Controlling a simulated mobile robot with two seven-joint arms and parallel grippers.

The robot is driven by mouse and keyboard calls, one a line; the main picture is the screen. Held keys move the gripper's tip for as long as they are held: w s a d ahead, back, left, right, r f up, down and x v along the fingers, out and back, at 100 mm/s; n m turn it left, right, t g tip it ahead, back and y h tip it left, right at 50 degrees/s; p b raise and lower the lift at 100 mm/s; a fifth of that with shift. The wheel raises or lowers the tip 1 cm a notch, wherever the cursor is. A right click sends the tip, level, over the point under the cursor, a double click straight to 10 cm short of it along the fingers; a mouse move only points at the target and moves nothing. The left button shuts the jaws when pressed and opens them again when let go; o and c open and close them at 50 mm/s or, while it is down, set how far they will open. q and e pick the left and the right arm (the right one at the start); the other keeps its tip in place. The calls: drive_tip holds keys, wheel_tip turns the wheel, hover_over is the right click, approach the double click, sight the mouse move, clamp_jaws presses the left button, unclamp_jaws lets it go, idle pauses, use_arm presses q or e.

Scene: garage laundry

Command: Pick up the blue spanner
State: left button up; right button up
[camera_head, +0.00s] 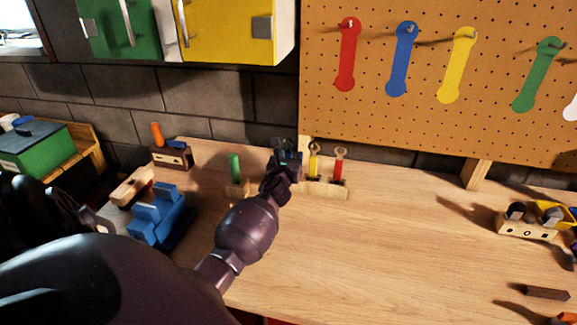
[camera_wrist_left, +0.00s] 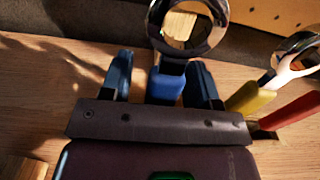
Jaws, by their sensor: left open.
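The blue spanner (camera_wrist_left: 166,88) stands upright in the wrist view, with a shiny ring head above a blue handle. My left gripper (camera_head: 287,158) is at the wooden rack (camera_head: 325,190) in the head view, largely hiding the blue spanner there. In the wrist view the left gripper's two fingers (camera_wrist_left: 163,78) are open, one on each side of the blue handle, with gaps visible. The yellow spanner (camera_head: 314,162) and red spanner (camera_head: 338,166) stand in the rack just to the right. My right gripper is not in view.
A pegboard (camera_head: 385,120) carries red, blue (camera_head: 403,60), yellow and green spanner shapes with hooks. A green-handled tool (camera_head: 235,168) stands left of the gripper, and a blue vise (camera_head: 163,215) sits further left. The bench's middle right is clear.

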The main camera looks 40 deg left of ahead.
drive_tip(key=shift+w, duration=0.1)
use_arm(q)
drive_tip(key=c, duration=0.9)
clamp_jaws()
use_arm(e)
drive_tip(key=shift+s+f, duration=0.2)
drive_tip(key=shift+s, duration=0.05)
use_arm(q)
drive_tip(key=shift+r, duration=0.5)
wheel_tip(320, 180, up, 9)
drive_tip(key=p, duration=0.3)
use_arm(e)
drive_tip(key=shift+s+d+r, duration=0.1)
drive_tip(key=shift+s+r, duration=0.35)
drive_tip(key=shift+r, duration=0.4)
